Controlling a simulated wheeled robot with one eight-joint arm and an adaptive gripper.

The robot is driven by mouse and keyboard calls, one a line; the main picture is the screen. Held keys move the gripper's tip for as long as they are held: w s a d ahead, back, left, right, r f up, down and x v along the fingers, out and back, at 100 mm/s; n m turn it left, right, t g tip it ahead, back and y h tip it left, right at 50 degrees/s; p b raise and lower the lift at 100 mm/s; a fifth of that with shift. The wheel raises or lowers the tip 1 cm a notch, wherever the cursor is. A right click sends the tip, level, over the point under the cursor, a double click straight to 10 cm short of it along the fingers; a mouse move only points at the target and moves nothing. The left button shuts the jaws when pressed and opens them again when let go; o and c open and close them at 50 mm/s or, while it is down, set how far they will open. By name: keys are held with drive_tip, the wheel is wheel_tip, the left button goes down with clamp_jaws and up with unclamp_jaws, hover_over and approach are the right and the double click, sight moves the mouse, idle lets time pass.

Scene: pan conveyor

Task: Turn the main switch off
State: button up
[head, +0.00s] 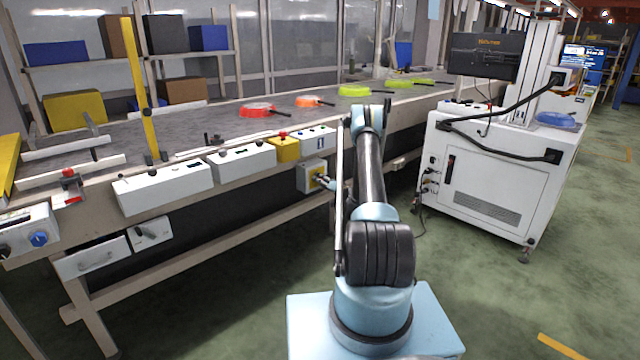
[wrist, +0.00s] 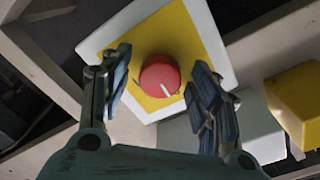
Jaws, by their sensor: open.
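The main switch is a round red knob (wrist: 160,76) with a short white mark pointing down and slightly right. It sits on a yellow plate on a white box (wrist: 103,38). In the head view the switch box (head: 307,178) hangs below the front edge of the conveyor, and the knob is hidden there. My gripper (wrist: 161,66) is open, with one finger on each side of the knob. I cannot tell whether the fingers touch it. In the head view my gripper (head: 325,183) is small, right at the box.
A yellow box with a red button (head: 283,148) and white control boxes (head: 165,186) line the conveyor's front edge above. Colored pans (head: 257,110) lie on the belt (head: 200,127). A white cabinet (head: 480,175) with a monitor stands at right. The green floor between is clear.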

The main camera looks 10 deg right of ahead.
drive_tip(key=shift+c, duration=0.5)
drive_tip(key=c, duration=1)
drive_tip(key=shift+o, duration=0.2)
drive_tip(key=shift+d+m, duration=0.1)
drive_tip(key=shift+m, duration=0.6)
drive_tip(key=o, duration=1.1)
drive_tip(key=shift+c, duration=0.2)
